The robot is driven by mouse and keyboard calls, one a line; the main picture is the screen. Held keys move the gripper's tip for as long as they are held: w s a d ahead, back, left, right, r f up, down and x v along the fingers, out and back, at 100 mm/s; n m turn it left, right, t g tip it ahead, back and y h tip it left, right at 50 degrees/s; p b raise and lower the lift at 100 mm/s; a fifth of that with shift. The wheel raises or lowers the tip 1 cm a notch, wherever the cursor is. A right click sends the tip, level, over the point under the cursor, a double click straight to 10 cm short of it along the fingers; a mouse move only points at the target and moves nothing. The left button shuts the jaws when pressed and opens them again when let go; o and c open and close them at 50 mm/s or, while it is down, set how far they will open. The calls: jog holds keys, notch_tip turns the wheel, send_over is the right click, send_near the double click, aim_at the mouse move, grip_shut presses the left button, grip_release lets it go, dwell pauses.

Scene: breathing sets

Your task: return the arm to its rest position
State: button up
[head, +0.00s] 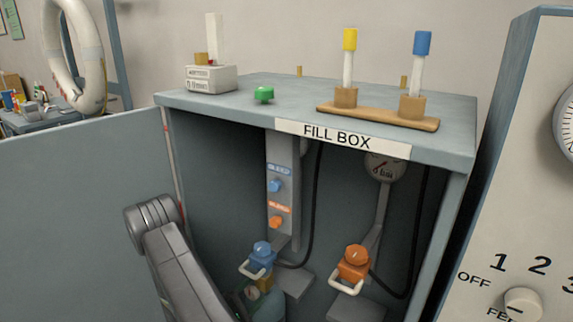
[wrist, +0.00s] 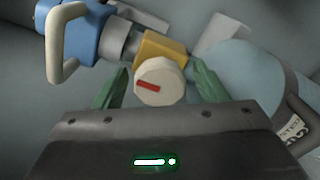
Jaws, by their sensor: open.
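My gripper (wrist: 156,82) is open in the wrist view, with one green finger on each side of a white round knob (wrist: 160,84) that has a red mark. The knob sits in front of a brass block (wrist: 163,48). I cannot tell whether the fingers touch the knob. My grey arm (head: 172,255) reaches down into the fill box (head: 452,150) at the lower left of the head view. The gripper itself cannot be made out in that view.
A blue connector with a pale handle (wrist: 85,32) is close left of the gripper, and a teal cylinder (wrist: 240,75) is close right. In the head view, an orange connector (head: 354,262) and black hoses are inside the box. The box's open door (head: 80,210) stands left of my arm.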

jog(key=m+b, duration=0.1)
jog(key=m, duration=0.3)
jog(key=shift+f+b, duration=0.1)
jog(key=shift+b, duration=0.2)
jog(key=m+b, duration=0.1)
jog(key=m, duration=0.2)
jog(key=shift+m, duration=0.3)
jog(key=m+b, duration=0.2)
jog(key=m, duration=0.2)
jog(key=shift+b, duration=0.3)
jog(key=shift+m+b, duration=0.6)
jog(key=shift+m, duration=0.7)
